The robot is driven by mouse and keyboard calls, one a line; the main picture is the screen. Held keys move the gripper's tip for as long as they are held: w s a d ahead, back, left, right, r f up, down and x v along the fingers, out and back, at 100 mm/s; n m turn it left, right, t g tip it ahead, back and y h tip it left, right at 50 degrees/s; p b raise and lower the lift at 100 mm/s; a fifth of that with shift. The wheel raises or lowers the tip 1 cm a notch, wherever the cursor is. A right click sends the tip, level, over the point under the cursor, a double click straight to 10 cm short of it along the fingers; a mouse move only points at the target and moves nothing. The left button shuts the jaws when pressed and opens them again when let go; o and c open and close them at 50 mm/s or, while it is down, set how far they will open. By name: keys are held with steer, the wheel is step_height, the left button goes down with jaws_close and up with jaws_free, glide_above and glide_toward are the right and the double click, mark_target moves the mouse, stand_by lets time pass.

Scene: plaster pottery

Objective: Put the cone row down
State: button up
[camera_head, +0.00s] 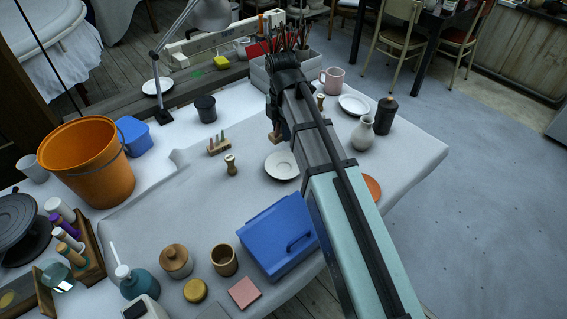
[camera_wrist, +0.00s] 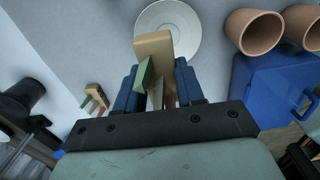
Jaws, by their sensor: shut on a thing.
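My gripper (camera_wrist: 158,90) is shut on a cone row, a tan block (camera_wrist: 153,44) with a green cone and reddish cones partly hidden between the fingers. In the head view the held row's tan end (camera_head: 274,138) shows below my gripper (camera_head: 276,122), above the table near a white plate. My arm hides part of it there. I cannot tell its exact height. A second cone row (camera_head: 218,145), with several small coloured cones, stands on the table to the left; it also shows in the wrist view (camera_wrist: 96,98).
The white plate (camera_head: 282,167) lies close to the held row. A small wooden stamp (camera_head: 231,164), a dark cup (camera_head: 205,109) and a blue box (camera_head: 278,236) stand around. A vase (camera_head: 363,133) is right of my arm. Bare cloth (camera_head: 190,190) lies to the left.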

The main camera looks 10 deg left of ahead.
steer(key=shift+s+d+f, duration=0.15)
steer(key=shift+s+f, duration=0.05)
steer(key=shift+s, duration=0.2)
steer(key=shift+s+d+f, duration=0.15)
steer(key=shift+s+f, duration=0.05)
steer(key=shift+s, duration=0.2)
steer(key=shift+w+f, duration=0.1)
steer(key=shift+f, duration=4.65)
steer(key=shift+f, duration=0.6)
steer(key=o, duration=1.1)
steer(key=shift+r, duration=0.15)
step_height(320, 180, up, 13)
